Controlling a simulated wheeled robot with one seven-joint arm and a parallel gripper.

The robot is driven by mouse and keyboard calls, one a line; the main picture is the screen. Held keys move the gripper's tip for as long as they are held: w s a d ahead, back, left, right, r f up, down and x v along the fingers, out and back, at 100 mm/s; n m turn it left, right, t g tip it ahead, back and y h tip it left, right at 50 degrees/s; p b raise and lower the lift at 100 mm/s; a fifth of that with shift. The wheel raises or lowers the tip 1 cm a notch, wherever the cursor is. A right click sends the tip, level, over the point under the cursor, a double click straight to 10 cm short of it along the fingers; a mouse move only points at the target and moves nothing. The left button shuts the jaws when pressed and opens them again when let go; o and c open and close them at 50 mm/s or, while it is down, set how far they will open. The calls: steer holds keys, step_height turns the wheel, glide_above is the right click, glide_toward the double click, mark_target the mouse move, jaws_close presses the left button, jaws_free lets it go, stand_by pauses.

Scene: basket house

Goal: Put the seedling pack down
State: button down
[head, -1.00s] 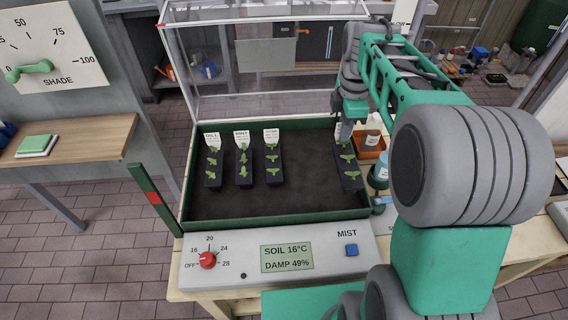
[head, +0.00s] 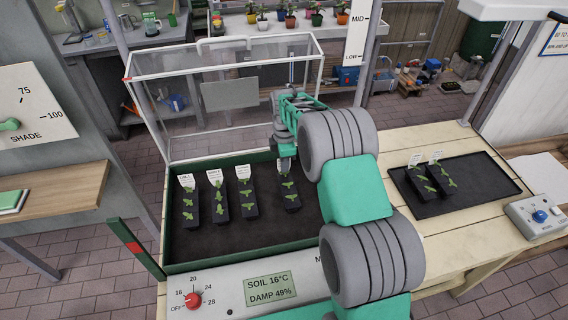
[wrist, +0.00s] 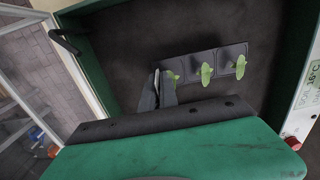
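The seedling pack (head: 289,200) is a dark narrow strip with small green seedlings. It is over the dark soil of the green-rimmed tray (head: 245,258), right of three similar labelled packs. My gripper (head: 285,165) is at its far end. In the wrist view, the fingers (wrist: 160,92) are close together on the end of the pack (wrist: 232,55), which extends to the right. Its label is hidden by the fingers. I cannot tell whether its underside touches the soil.
Packs labelled with white tags stand at left: first (head: 190,208), second (head: 220,205), third (head: 248,200). A clear raised lid (head: 225,85) stands behind. A black tray (head: 485,178) with more seedlings is on the bench at right. Soil in front of the packs is bare.

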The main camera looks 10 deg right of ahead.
mark_target(287, 183)
steer(key=shift+f, duration=0.1)
steer(key=shift+f, duration=0.15)
steer(key=c, duration=1.6)
jaws_free()
steer(key=shift+c, duration=0.2)
step_height(287, 183, up, 12)
steer(key=shift+b, duration=1.25)
steer(key=s+r+m+t, duration=0.1)
steer(key=s+r+m, duration=0.35)
steer(key=s, duration=0.35)
steer(key=s+r+m+t, duration=0.2)
steer(key=s+r+m, duration=0.3)
steer(key=s, duration=0.4)
steer(key=s+f+m+t, duration=0.1)
steer(key=s+f+m, duration=0.4)
steer(key=s+m, duration=0.3)
steer(key=shift+s, duration=1.15)
